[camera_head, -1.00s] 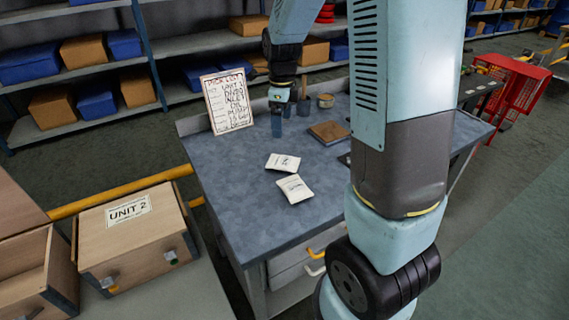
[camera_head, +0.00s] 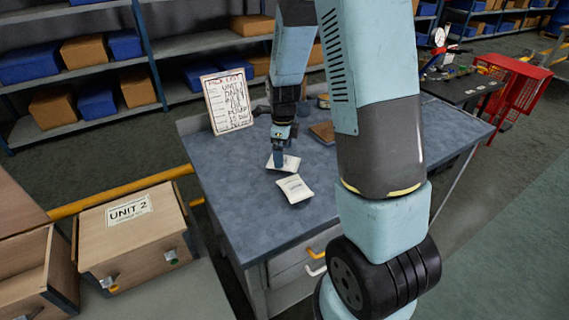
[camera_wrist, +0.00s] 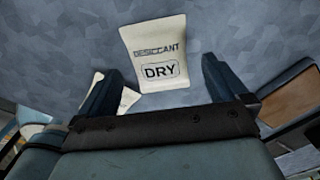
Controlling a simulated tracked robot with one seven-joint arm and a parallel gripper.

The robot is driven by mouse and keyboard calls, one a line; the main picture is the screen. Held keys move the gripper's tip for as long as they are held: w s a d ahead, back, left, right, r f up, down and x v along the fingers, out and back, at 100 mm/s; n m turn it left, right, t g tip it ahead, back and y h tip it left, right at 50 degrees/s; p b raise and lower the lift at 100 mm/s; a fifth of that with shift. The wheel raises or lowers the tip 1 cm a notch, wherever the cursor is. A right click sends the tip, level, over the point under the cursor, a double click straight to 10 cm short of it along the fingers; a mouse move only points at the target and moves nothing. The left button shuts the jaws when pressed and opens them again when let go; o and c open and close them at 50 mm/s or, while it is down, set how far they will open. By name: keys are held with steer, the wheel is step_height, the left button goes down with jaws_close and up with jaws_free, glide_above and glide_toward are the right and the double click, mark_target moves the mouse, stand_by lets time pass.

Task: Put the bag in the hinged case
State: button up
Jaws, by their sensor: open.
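Two pale bags lie flat on the blue-grey bench. In the head view one bag (camera_head: 291,165) is under my gripper (camera_head: 279,160) and another bag (camera_head: 295,189) lies nearer the camera. In the wrist view a bag printed "DESICCANT DRY" (camera_wrist: 156,50) lies beyond and between my open fingers; another pale bag (camera_wrist: 129,98) is partly hidden by the left finger. My gripper holds nothing; whether a fingertip touches a bag is unclear. A wooden case labelled "UNIT 2" (camera_head: 135,240), closed with front latches, stands at lower left. Beside it, a wooden case (camera_head: 35,275) stands open, cut off by the picture edge.
A pick list board (camera_head: 228,102) stands at the bench's back left. A brown flat block (camera_head: 322,132) lies right of my gripper. A red cart (camera_head: 518,90) stands at right.

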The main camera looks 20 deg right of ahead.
steer(key=shift+f, duration=1.35)
steer(key=c, duration=1.2)
steer(key=shift+r, duration=0.1)
